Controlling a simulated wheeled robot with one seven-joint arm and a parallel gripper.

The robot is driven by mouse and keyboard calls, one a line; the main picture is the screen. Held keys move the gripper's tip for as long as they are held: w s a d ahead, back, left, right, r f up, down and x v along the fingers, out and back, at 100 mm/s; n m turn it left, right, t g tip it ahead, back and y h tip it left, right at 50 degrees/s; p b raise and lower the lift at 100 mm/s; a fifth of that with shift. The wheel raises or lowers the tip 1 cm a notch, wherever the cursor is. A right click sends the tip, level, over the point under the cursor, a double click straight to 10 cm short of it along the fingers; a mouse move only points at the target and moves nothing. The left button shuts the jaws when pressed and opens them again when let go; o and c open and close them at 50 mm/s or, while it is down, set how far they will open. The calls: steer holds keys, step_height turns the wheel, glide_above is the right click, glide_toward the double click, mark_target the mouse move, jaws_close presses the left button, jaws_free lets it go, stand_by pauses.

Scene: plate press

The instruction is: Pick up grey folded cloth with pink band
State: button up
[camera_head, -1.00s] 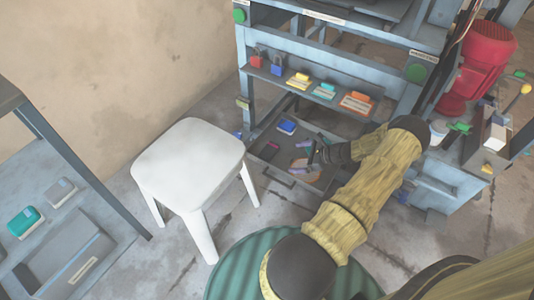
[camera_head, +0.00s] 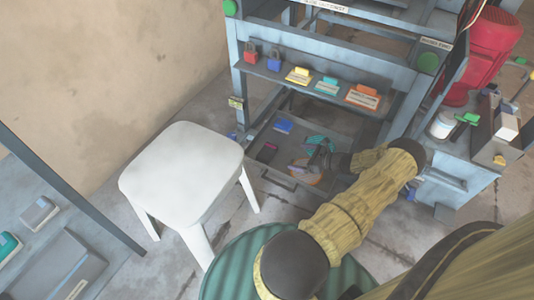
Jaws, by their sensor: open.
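A low open drawer (camera_head: 279,181) under the blue-grey workbench holds several small items. One is a small dark item with pink on it (camera_head: 267,149) at the drawer's left side; it is too small to tell whether it is the grey folded cloth with the pink band. I cannot tell whether the fingers touch anything.
A blue item (camera_head: 283,126) and a teal item (camera_head: 320,142) lie farther back in the drawer. A white stool (camera_head: 182,165) stands just left of it. A bench shelf (camera_head: 330,91) with padlocks and coloured blocks overhangs the back. A green ribbed round thing (camera_head: 235,262) is in front.

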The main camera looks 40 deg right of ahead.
steer(key=b, duration=0.5)
glide_toward(268, 152)
steer(key=x, duration=0.4)
steer(key=shift+f, duration=0.15)
steer(key=shift+w+a, duration=0.15)
steer(key=shift+w, duration=0.45)
steer(key=shift+s, duration=0.1)
steer(key=b+x, duration=0.2)
steer(key=x, duration=0.3)
steer(key=shift+w+a+f+b, duration=0.1)
steer(key=shift+w+f+b, duration=0.2)
steer(key=shift+w+b, duration=0.1)
steer(key=shift+r, duration=0.1)
steer(key=shift+c, duration=0.4)
steer(key=c, duration=0.5)
